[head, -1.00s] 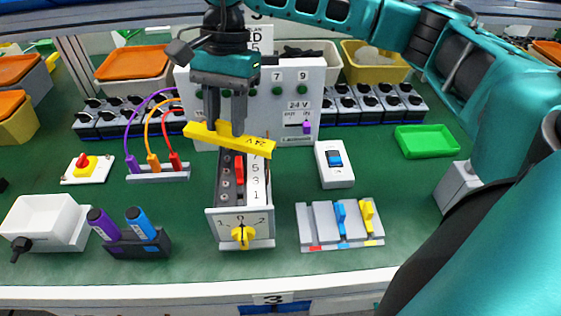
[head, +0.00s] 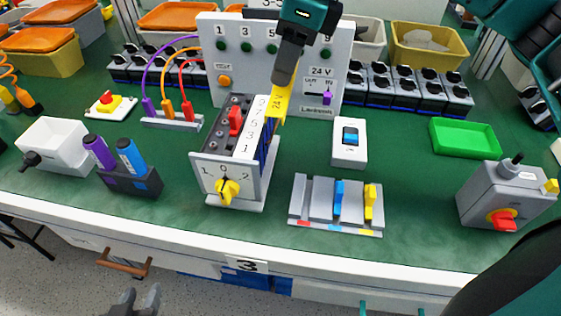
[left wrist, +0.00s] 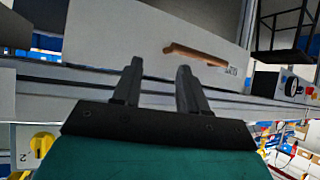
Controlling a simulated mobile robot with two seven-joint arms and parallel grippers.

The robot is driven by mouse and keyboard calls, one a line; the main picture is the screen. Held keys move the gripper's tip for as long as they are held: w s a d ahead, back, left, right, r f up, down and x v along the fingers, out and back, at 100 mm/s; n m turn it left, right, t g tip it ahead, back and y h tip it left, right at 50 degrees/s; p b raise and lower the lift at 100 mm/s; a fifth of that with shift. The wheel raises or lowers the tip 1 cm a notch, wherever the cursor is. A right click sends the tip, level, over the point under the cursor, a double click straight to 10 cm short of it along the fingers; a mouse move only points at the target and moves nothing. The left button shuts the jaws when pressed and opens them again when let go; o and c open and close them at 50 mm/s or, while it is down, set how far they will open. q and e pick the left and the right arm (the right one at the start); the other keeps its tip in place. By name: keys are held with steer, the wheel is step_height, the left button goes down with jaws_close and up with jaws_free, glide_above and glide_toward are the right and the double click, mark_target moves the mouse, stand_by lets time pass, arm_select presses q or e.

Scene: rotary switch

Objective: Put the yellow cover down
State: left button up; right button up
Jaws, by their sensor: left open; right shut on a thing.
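The yellow cover (head: 279,104), marked 24V, is held by my right gripper (head: 284,80) at the right side of the rotary switch box (head: 222,180). It looks turned on edge, and I cannot tell whether it touches the box or the table. The box is open on top, with a red part (head: 235,121), screws and a number strip showing. Its yellow knob (head: 228,190) is on the front face. My left gripper (head: 138,302) is open and empty, low in front of the bench; its fingers also show in the left wrist view (left wrist: 159,70).
A white switch block (head: 349,141) and a grey tray with blue and yellow levers (head: 335,220) stand to the right. A green tray (head: 465,152) lies further right. A marker holder (head: 130,182) is left; the upright panel (head: 270,45) is behind.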

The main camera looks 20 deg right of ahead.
step_height(320, 180, down, 19)
steer(key=shift+f+b, duration=0.1)
steer(key=shift+b, duration=0.95)
steer(key=shift+f, duration=0.25)
steer(key=o, duration=1)
steer(key=shift+r, duration=0.1)
steer(key=shift+r, duration=0.1)
